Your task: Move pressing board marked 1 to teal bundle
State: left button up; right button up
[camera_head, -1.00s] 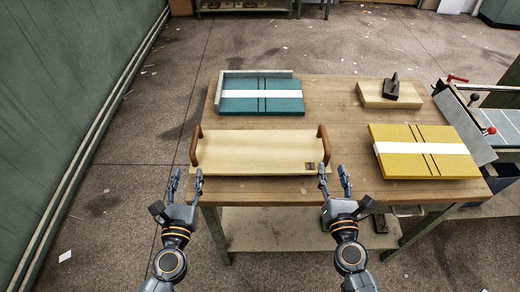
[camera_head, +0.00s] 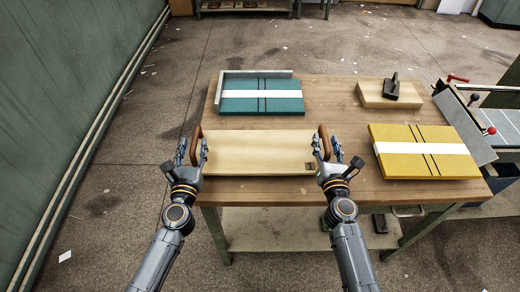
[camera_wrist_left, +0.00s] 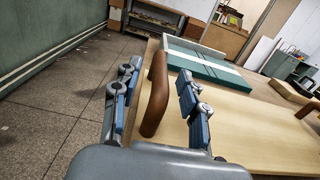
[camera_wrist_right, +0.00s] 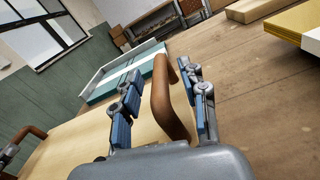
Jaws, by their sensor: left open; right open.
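The pressing board (camera_head: 258,153) is a wide, pale wooden board with a brown handle at each end and a small dark mark near its right front corner. It lies on the table in front of the teal bundle (camera_head: 262,105), which has a white band and dark straps. My left gripper (camera_head: 193,150) is open, with its fingers on either side of the left handle (camera_wrist_left: 155,93). My right gripper (camera_head: 327,147) is open, with its fingers on either side of the right handle (camera_wrist_right: 168,100). Neither gripper is closed on its handle.
A grey corner guide (camera_head: 222,84) borders the teal bundle's back and left side. A yellow bundle (camera_head: 425,152) lies at the right. A small wooden block with a dark handle (camera_head: 390,92) sits at the back right. A machine with red knobs (camera_head: 490,131) stands beside the table (camera_head: 335,100).

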aim_at(197, 128)
pick_arm(q)
jog(key=shift+w, duration=1.65)
pick_arm(e)
jog(key=shift+w, duration=1.65)
pick_arm(q)
grip_shut()
pick_arm(e)
grip_shut()
jog(key=shift+r, duration=0.1)
